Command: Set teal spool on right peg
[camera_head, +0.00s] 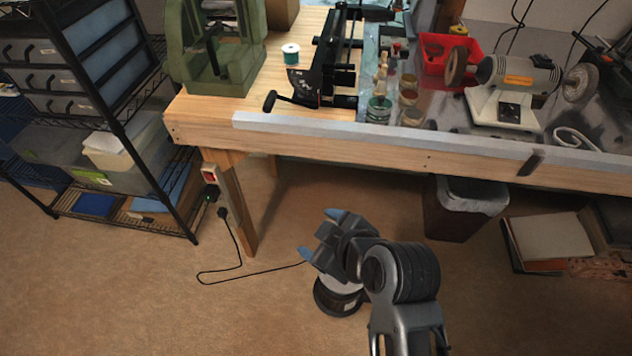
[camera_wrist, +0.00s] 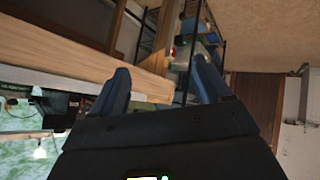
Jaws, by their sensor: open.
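The teal spool (camera_head: 290,57), small with a pale top, stands upright on the wooden workbench (camera_head: 290,137) in the head view. It is near the left end, between the green machine (camera_head: 212,50) and a black rail-like device (camera_head: 335,55). I cannot make out the right peg in either view. My gripper (camera_head: 318,235) is open and empty, with blue fingertips. It is in front of the bench and below its top, apart from the spool. In the wrist view the open fingers (camera_wrist: 162,72) have nothing between them, and the spool cannot be made out.
A metal strip (camera_head: 370,134) runs along the bench's front edge. Small jars (camera_head: 379,110), a red bin (camera_head: 440,52) and a bench grinder (camera_head: 515,85) stand farther right. A wire shelf (camera_head: 125,110) is at left. A dark waste bin (camera_head: 462,207) stands under the bench.

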